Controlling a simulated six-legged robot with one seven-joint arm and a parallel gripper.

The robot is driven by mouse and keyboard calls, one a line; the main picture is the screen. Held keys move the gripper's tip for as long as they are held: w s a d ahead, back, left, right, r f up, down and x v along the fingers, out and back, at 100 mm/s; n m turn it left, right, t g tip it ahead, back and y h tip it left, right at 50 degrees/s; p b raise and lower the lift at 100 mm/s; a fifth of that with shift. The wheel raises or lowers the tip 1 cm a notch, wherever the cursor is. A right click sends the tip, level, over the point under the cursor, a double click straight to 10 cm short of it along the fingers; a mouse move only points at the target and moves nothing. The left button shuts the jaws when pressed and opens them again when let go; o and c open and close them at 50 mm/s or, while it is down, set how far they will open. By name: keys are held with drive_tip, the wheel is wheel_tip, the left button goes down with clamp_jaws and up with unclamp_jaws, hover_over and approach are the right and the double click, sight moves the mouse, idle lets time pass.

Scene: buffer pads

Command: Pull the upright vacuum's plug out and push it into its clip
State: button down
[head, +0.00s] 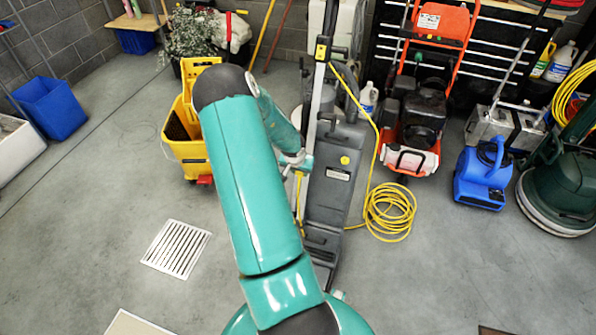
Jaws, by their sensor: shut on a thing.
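The upright vacuum (330,195) is dark grey and stands upright in the middle of the head view, just right of my arm. Its yellow cord (358,105) runs from the handle down its right side to a coil (388,212) on the floor. My gripper (304,163) is at the vacuum's left edge, about halfway up the body. It is shut on what looks like the plug, with a yellow length of cord (299,190) hanging below. The plug itself is too small and covered to make out. I cannot pick out the clip or tell whether the plug sits in anything.
A yellow mop bucket (183,135) stands left of my arm. An orange pressure washer (420,110), a blue blower (483,173) and a green floor machine (565,185) stand to the right. A floor drain (177,248) lies at lower left. The floor in front is mostly clear.

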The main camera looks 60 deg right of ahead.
drive_tip(key=w+d+f, duration=0.1)
drive_tip(key=d+f, duration=0.1)
drive_tip(key=d, duration=0.4)
idle(0.3)
drive_tip(key=shift+w+d+f, duration=0.1)
drive_tip(key=shift+d+f, duration=0.15)
drive_tip(key=shift+d, duration=0.25)
idle(1.8)
drive_tip(key=c, duration=0.9)
unclamp_jaws()
drive_tip(key=v, duration=1.3)
drive_tip(key=shift+a+r, duration=0.15)
drive_tip(key=shift+r, duration=0.25)
